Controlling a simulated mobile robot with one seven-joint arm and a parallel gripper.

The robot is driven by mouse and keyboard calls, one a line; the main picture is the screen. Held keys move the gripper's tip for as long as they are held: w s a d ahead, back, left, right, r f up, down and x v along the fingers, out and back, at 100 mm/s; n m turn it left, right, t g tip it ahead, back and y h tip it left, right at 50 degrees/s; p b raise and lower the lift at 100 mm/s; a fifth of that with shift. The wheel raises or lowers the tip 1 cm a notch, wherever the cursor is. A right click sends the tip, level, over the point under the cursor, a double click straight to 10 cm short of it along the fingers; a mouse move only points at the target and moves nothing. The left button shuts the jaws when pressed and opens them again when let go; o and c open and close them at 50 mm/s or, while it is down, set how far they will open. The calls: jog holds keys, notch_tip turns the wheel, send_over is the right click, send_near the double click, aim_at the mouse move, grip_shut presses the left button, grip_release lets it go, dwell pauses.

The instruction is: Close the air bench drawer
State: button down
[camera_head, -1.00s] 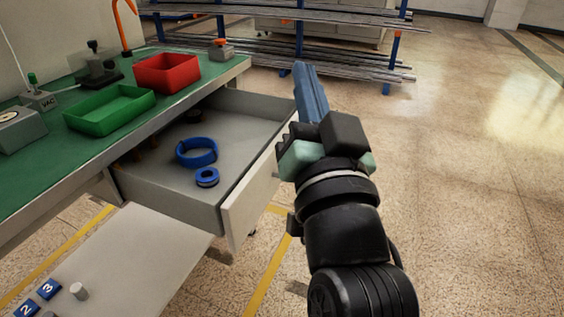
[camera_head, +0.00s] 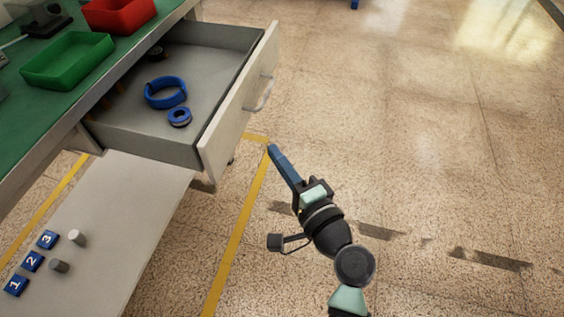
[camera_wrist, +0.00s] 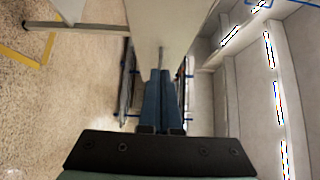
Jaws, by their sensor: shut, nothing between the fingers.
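The air bench drawer (camera_head: 207,157) is pulled out from under the green-topped bench (camera_head: 48,88). Its pale front panel (camera_head: 225,125) carries a metal bar handle (camera_head: 262,94). Inside lie a blue ring-shaped band (camera_head: 166,93) and a smaller blue roll (camera_head: 179,117). My gripper (camera_head: 272,150) has its blue fingers shut together with nothing between them. In the head view it is in front of the drawer's face, below and right of the handle, apart from it. In the wrist view the fingers (camera_wrist: 160,85) point toward a pale panel (camera_wrist: 165,28); I cannot tell the gap.
A green tray (camera_head: 68,62) and a red tray (camera_head: 118,14) stand on the bench top. A lower pale shelf (camera_head: 135,205) holds numbered blue tiles (camera_head: 32,261) and grey pegs (camera_head: 77,237). Yellow tape (camera_head: 237,235) marks the floor. The floor at right is clear.

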aim_at(236, 122)
jog(key=w+a, duration=0.5)
jog(key=shift+w, duration=0.3)
jog(key=shift+w+a, duration=0.2)
jog(key=shift+a, duration=0.45)
